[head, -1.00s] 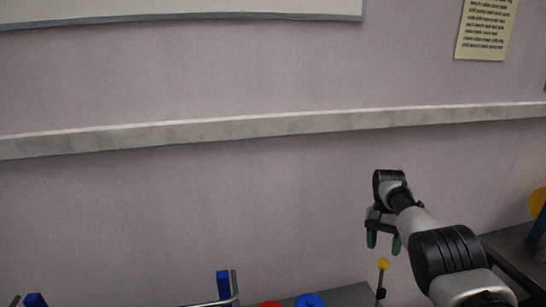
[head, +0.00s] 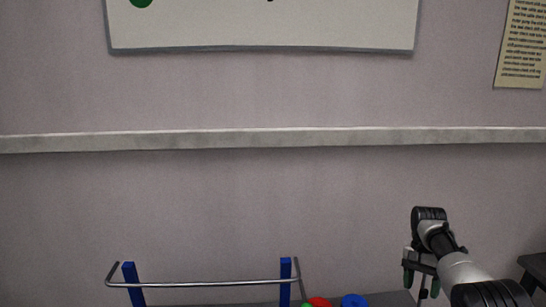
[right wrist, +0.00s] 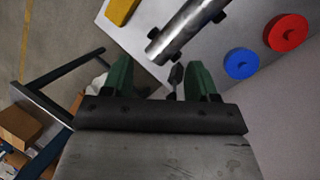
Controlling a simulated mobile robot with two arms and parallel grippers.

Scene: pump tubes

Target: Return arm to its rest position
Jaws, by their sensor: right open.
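My right gripper (head: 421,287) shows at the lower right of the head view, fingers pointing down, in front of the wall. It also shows in the right wrist view (right wrist: 158,76), with its two green fingers apart. I see nothing gripped. A small dark piece shows between the fingers; its distance is unclear. My left gripper is in no view. The right arm comes in from the lower right corner of the head view.
The bench (right wrist: 205,70) holds a grey metal tube (right wrist: 190,25), a yellow block (right wrist: 121,11), a blue disc (right wrist: 241,63) and a red disc (right wrist: 286,32). A metal rail (head: 210,283) with blue posts stands at the lower left. The wall ledge (head: 260,138) crosses behind.

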